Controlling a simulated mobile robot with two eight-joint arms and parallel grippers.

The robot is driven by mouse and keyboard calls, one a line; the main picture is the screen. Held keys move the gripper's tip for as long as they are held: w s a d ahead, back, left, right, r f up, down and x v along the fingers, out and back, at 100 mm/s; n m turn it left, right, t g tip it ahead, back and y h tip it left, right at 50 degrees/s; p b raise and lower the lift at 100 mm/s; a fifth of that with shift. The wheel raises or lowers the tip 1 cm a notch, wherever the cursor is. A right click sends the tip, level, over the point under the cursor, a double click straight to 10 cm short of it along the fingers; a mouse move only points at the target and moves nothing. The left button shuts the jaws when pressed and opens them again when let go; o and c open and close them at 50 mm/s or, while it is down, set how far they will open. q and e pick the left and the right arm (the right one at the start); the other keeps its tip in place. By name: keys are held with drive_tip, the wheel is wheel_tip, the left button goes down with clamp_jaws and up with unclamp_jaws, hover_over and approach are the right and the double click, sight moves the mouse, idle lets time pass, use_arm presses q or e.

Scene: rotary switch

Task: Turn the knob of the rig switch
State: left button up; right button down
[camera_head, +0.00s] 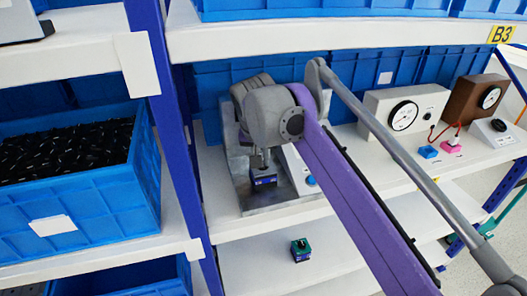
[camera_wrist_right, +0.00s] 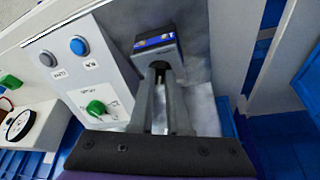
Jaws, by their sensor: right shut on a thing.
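A green knob (camera_wrist_right: 97,108) sits on a white control box (camera_wrist_right: 112,75) in the right wrist view, to the left of my fingers and apart from them. In the head view the box (camera_head: 298,170) is partly hidden by my right arm, and the green knob cannot be seen. My right gripper (camera_head: 262,162), also in the wrist view (camera_wrist_right: 160,72), is shut on a small dark-blue block (camera_head: 264,181) with a printed top edge. The block also shows at the fingertips in the wrist view (camera_wrist_right: 158,46), over the grey metal base. My left gripper is out of view.
The box has a blue button (camera_wrist_right: 78,46) and a grey button (camera_wrist_right: 47,59). The grey metal base (camera_head: 250,203) stands on the shelf. A white meter (camera_head: 403,112) and brown meter (camera_head: 484,95) stand right. A green-topped block (camera_head: 300,250) lies on the lower shelf.

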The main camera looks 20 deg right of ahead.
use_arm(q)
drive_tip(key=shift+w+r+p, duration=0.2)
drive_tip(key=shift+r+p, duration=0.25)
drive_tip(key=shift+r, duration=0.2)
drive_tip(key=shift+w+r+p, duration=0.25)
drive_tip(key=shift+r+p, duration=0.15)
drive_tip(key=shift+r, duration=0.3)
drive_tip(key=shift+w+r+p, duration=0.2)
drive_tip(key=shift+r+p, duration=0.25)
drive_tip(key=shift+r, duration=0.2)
use_arm(e)
drive_tip(key=shift+w+a+r+m+g+h, duration=0.15)
drive_tip(key=shift+m+h, duration=0.1)
drive_tip(key=shift+m, duration=0.45)
drive_tip(key=shift+a+f+m+g+h, duration=0.1)
drive_tip(key=shift+m+h, duration=0.1)
drive_tip(key=shift+m, duration=0.5)
drive_tip(key=shift+w+a+r+m+g+h, duration=0.15)
drive_tip(key=shift+m+h, duration=0.1)
drive_tip(key=shift+m, duration=0.45)
drive_tip(key=shift+d+f, duration=0.1)
drive_tip(key=shift+f, duration=0.05)
drive_tip(key=c, duration=0.9)
unclamp_jaws()
drive_tip(key=shift+s, duration=0.1)
